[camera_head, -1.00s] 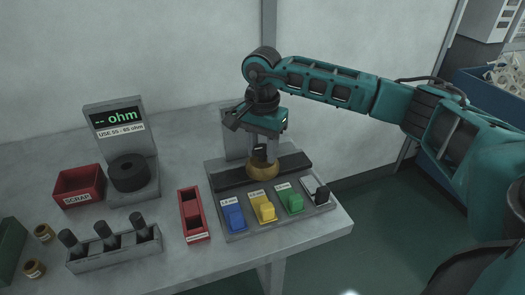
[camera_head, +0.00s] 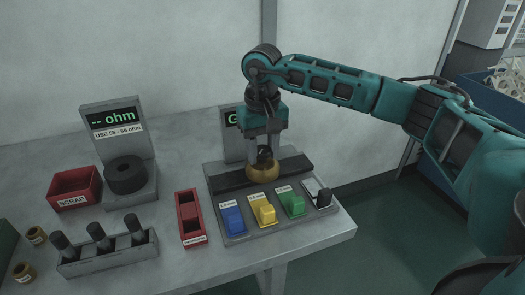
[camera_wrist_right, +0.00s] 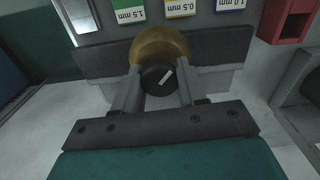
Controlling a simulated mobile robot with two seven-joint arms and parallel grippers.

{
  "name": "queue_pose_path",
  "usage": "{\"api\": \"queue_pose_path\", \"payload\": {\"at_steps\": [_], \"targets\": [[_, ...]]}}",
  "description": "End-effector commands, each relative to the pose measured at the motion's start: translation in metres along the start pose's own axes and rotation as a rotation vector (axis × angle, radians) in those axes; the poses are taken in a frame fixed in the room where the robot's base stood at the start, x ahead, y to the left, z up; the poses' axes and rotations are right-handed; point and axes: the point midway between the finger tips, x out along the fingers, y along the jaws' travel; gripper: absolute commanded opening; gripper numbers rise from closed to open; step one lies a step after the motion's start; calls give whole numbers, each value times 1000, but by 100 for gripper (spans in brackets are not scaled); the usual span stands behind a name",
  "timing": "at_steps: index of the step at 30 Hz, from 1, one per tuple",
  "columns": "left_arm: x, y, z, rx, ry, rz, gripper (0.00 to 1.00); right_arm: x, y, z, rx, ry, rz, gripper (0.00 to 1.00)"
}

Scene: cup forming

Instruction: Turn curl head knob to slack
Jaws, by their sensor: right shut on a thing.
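The curl head is a round brass piece (camera_head: 263,173) on a dark bar at the back of the grey fixture. Its black knob (camera_head: 265,155) sits on top. In the right wrist view the knob (camera_wrist_right: 158,80) shows a white pointer line slanting up and to the right, above the brass head (camera_wrist_right: 160,47). My right gripper (camera_head: 265,157) points down from above with one finger on each side of the knob, shut on it. It also shows in the right wrist view (camera_wrist_right: 158,88). My left gripper is out of view.
In front of the head are blue (camera_head: 232,220), yellow (camera_head: 264,213) and green (camera_head: 292,205) blocks and a black lever (camera_head: 323,197). Behind it a display (camera_head: 232,120) is partly hidden by my gripper. An ohm meter (camera_head: 120,130) and scrap bin (camera_head: 75,187) stand left.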

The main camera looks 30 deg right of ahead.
Motion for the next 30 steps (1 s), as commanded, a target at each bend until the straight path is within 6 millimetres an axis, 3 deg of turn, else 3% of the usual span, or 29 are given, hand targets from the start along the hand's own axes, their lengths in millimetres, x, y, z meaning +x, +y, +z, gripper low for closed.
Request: {"api": "queue_pose_path", "payload": {"at_steps": [12,28,29,30], "targets": [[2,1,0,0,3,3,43,0,0,0,-186,-1,-1,11],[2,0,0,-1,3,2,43,0,0,0,-209,-1,0,11],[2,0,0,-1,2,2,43,0,0,0,-209,-1,0,42],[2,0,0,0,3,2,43,0,0,0,-209,-1,0,46]]}}
